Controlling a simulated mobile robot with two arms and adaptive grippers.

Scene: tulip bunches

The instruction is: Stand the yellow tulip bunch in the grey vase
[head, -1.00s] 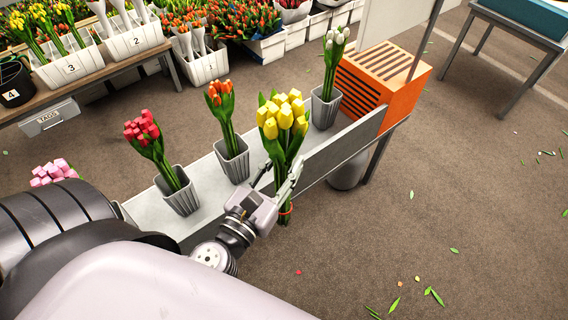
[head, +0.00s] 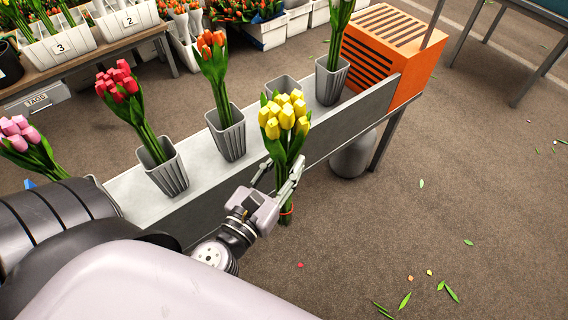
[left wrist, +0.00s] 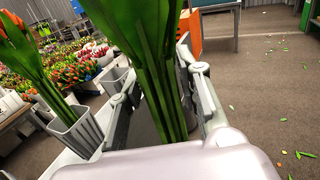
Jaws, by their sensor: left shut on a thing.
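My left gripper (head: 279,176) is shut on the green stems of the yellow tulip bunch (head: 286,118). The bunch is upright, heads up, with a red band low on its stems, in front of the bench's near side. In the left wrist view the stems (left wrist: 160,75) stand between the fingers. An empty grey vase (head: 281,84) stands on the bench behind the yellow heads, which partly cover it. It stands between the orange tulips' vase (head: 227,138) and the white tulips' vase (head: 330,82). My right gripper is out of view.
The narrow grey bench (head: 130,190) has a raised front board (head: 350,122). Red tulips (head: 120,92) stand in another grey vase, with pink tulips (head: 22,135) at the left. An orange slatted crate (head: 395,52) is at the bench's far end. The floor at right is mostly clear.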

